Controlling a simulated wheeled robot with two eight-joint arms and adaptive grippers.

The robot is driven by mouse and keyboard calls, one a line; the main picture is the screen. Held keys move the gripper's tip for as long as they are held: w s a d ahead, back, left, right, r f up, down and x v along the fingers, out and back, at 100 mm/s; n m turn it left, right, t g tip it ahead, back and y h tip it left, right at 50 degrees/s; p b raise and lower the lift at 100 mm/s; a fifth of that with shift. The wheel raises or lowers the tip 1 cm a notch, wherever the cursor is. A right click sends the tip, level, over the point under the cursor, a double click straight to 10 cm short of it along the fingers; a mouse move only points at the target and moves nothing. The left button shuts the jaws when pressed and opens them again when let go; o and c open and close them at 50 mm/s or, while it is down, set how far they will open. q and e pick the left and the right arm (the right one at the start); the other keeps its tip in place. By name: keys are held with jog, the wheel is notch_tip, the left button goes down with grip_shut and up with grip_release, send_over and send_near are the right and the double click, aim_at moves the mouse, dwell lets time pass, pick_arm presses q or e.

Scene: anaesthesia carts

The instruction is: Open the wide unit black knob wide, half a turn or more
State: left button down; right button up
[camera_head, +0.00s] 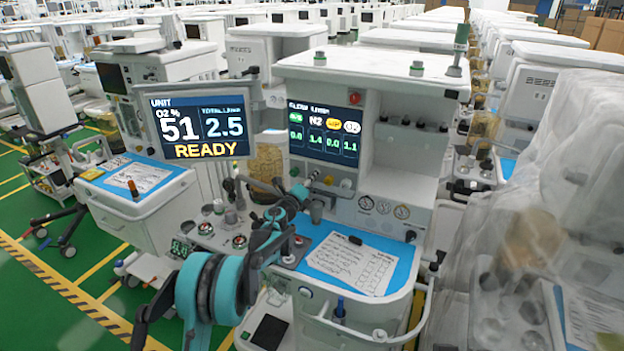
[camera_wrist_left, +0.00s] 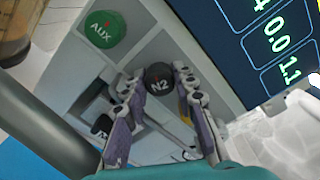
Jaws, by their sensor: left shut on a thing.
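The wide unit (camera_head: 400,150) is the white cart right of centre. Its black knob, marked N2 (camera_wrist_left: 159,78), shows in the left wrist view with a small red mark by its lettering. My left gripper (camera_wrist_left: 158,88) has one purple finger on each side of this knob and is shut on it. In the head view my left gripper (camera_head: 306,188) reaches the knob row below the flow screen. It partly hides the knobs there. My right gripper is not in view.
A green AUX knob (camera_wrist_left: 104,30) sits beside the black one. The flow screen (camera_head: 325,131) is above, showing N2 at 1.4. The READY monitor (camera_head: 202,127) hangs to the left. A paper sheet (camera_head: 354,262) lies on the blue worktop. A plastic-covered cart (camera_head: 545,200) stands at right.

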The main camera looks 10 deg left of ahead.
pick_arm(q)
jog(key=n, duration=0.4)
jog(key=shift+n, duration=0.4)
jog(key=n, duration=0.3)
jog(key=shift+n, duration=0.3)
jog(key=n, duration=0.4)
jog(key=shift+r+n, duration=0.1)
jog(key=shift+n, duration=0.2)
jog(key=n, duration=0.4)
jog(key=shift+p, duration=0.3)
jog(key=n, duration=0.8)
jog(key=shift+n, duration=0.3)
jog(key=n, duration=0.4)
jog(key=shift+n, duration=1.9)
